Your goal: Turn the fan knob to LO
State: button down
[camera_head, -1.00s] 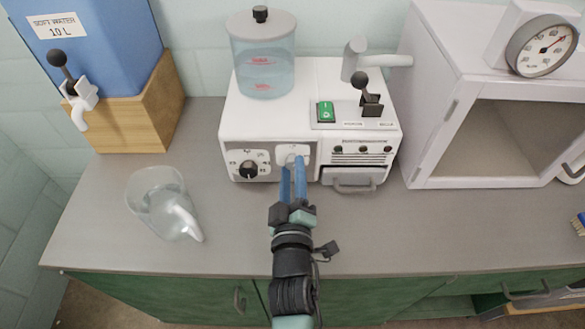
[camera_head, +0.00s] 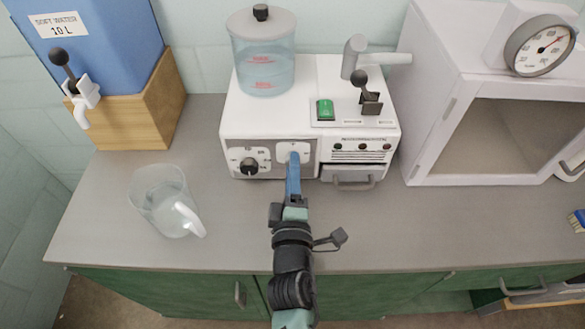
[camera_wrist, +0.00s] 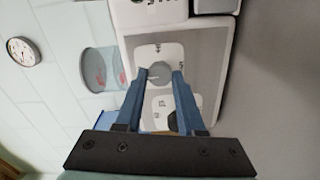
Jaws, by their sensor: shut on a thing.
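The white machine (camera_head: 310,75) stands at the back of the counter. Its front has two dials: a black knob (camera_head: 249,166) on the left plate and a grey knob on the right plate (camera_head: 283,149). In the wrist view the grey knob (camera_wrist: 158,73) sits between the blue fingertips of my gripper (camera_wrist: 160,75), which is shut on it. In the head view my gripper (camera_head: 294,158) covers that knob, and its fingers line up one behind the other. The dial's lettering is too small to read, so I cannot tell its setting.
A clear jug (camera_head: 165,200) stands on the counter at left. A blue water container (camera_head: 90,55) on a wooden stand (camera_head: 145,115) is behind it. A small drawer (camera_head: 352,176) is right of the knob, and a white cabinet (camera_head: 425,120) stands further right. The front counter is clear.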

jog(key=c, duration=0.5)
grip_release()
jog(key=shift+s, duration=0.15)
jog(key=shift+s+b, duration=1.5)
jog(key=shift+s, duration=4.85)
